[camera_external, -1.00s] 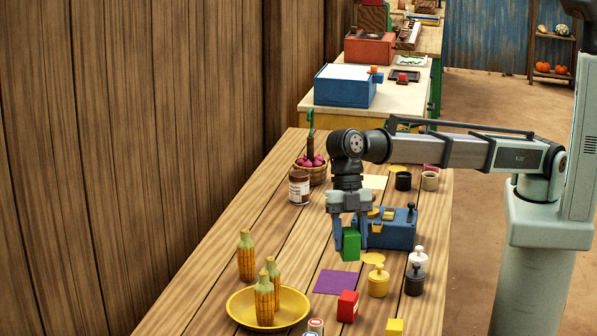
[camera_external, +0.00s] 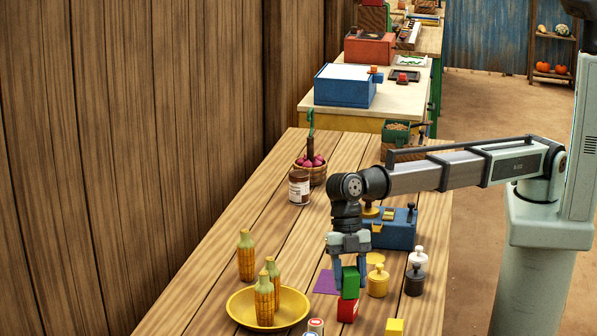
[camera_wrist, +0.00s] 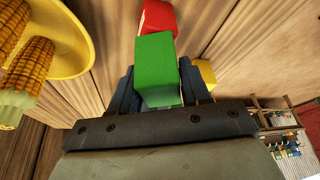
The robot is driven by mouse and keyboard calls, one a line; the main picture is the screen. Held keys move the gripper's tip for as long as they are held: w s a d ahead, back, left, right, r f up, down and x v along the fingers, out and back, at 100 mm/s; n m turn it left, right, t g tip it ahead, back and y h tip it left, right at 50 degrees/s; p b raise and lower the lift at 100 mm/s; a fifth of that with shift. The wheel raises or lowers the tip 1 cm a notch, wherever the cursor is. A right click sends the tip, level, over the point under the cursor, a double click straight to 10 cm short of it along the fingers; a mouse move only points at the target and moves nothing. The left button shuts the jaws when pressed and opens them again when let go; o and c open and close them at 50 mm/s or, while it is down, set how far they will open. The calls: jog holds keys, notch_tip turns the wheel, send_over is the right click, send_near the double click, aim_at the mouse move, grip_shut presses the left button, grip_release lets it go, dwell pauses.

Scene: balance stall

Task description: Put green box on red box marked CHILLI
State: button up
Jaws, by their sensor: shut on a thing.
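The green box (camera_external: 350,282) is between the fingers of my gripper (camera_external: 350,284), which is shut on it. In the external view it is directly above the red box (camera_external: 347,309); I cannot tell whether the two touch. In the wrist view the green box (camera_wrist: 157,67) sits between the dark fingers (camera_wrist: 160,92), and part of the red box (camera_wrist: 158,17) shows beyond it. The CHILLI marking is too small to read, and the green box hides part of the red box's top.
A yellow block (camera_external: 394,327) is at front right. Yellow (camera_external: 378,282), dark (camera_external: 414,280) and white (camera_external: 418,258) weights stand right. A purple mat (camera_external: 325,283) and a blue scale (camera_external: 395,232) are close behind.

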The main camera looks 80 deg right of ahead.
jog(key=o, duration=1.1)
jog(key=shift+f, duration=0.1)
jog(key=v, duration=1.2)
jog(key=shift+a, duration=0.1)
